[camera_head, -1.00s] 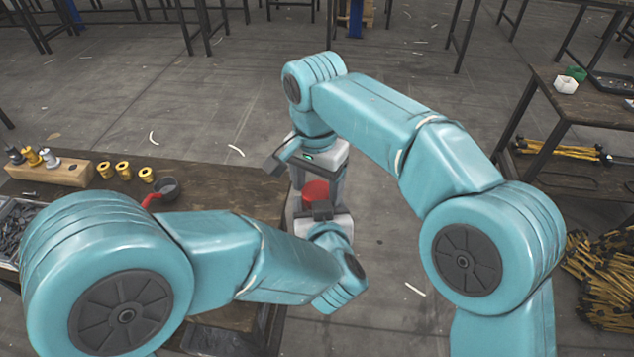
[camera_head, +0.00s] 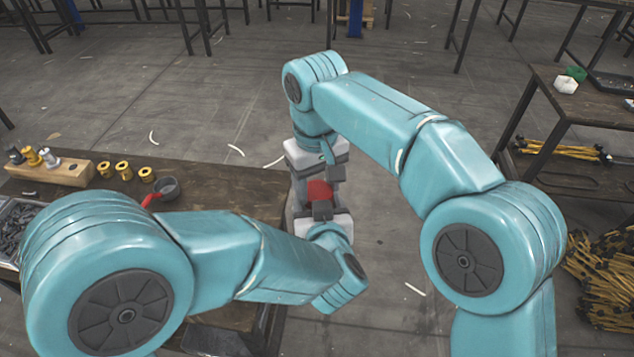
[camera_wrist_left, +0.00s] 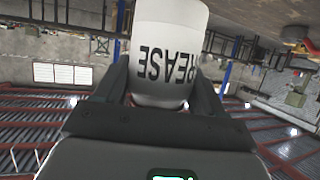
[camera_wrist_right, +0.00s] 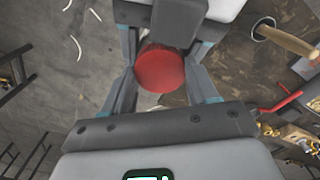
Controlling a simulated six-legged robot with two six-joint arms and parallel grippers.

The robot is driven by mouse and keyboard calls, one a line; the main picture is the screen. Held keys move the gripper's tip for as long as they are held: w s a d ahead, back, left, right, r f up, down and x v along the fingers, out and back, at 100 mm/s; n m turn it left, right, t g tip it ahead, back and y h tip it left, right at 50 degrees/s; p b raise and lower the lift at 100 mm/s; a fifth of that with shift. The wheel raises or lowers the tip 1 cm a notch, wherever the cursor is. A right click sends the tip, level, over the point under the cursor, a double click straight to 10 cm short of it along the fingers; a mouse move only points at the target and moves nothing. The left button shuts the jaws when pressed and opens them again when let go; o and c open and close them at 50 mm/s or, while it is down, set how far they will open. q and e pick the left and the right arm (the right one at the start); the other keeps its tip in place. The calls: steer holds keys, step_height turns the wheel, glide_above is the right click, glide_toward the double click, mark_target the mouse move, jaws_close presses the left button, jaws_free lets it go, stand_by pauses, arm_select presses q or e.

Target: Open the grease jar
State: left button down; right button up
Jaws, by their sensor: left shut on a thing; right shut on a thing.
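The grease jar is white with the word GREASE on its side, shown upside down in the left wrist view (camera_wrist_left: 168,55). My left gripper (camera_wrist_left: 163,90) is shut on the jar's body. The jar's round red lid (camera_head: 319,190) shows between my two grippers in the head view. My right gripper (camera_wrist_right: 161,68) reaches down from above with a finger on each side of the lid (camera_wrist_right: 160,72) and is shut on it. I cannot tell whether the lid is loose from the jar; most of the jar is hidden in the head view.
The wooden workbench (camera_head: 235,190) stands to the left of the jar. Open floor lies right of my grippers; a shelf (camera_head: 590,108) stands farther right.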

steer(key=n, duration=0.5)
steer(key=o, duration=1.2)
steer(key=shift+c, duration=0.2)
